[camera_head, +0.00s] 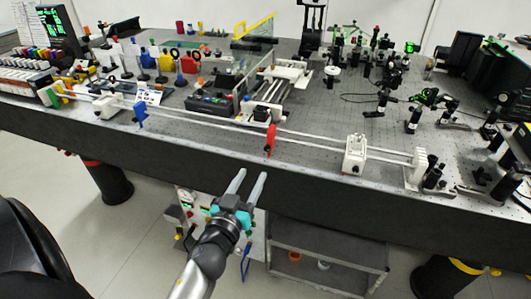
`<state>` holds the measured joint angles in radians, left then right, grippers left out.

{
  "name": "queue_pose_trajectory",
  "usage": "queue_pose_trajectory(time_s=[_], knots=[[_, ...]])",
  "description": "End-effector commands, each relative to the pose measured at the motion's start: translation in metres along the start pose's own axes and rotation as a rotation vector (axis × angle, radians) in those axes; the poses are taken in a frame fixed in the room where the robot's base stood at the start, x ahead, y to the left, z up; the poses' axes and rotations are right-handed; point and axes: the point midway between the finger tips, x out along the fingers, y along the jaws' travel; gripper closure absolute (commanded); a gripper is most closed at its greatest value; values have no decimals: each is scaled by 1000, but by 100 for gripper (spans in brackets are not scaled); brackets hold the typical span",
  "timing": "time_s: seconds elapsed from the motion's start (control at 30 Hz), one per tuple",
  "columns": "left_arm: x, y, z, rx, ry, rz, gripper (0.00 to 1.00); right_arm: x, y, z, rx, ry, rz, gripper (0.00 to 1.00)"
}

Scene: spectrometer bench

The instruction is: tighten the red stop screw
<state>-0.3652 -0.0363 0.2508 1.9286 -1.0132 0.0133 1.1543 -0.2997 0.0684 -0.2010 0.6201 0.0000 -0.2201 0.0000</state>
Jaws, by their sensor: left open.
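A red stop (270,140) stands on the long pale double rail (220,123) near the front edge of the bench; its screw is too small to make out. A blue stop (140,114) is further left on the same rail. My left gripper (250,174) is open and empty, its two grey fingers pointing up toward the bench front. It is below and a little left of the red stop, apart from it. My right gripper is not in view.
A white carriage (355,154) sits on the rail to the right, and a white end block (417,168) closes the rail. The dark bench (200,158) side lies just beyond my fingers. A grey cart (326,262) stands below. Optics crowd the bench at right.

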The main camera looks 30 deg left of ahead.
Motion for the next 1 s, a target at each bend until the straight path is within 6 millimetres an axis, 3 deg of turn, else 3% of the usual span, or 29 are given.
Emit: queue_pose_trajectory(time_s=[0.3, 0.5, 0.7, 1.0], knots=[[57, 0, -1, 1, 2, 1, 50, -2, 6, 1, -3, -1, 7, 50], [85, 0, 0, 1, 0, 0, 50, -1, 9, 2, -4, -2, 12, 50], [99, 0, 0, 0, -1, 1, 50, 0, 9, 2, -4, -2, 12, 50], [102, 0, 1, 0, -2, 0, 50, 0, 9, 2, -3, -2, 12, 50]])
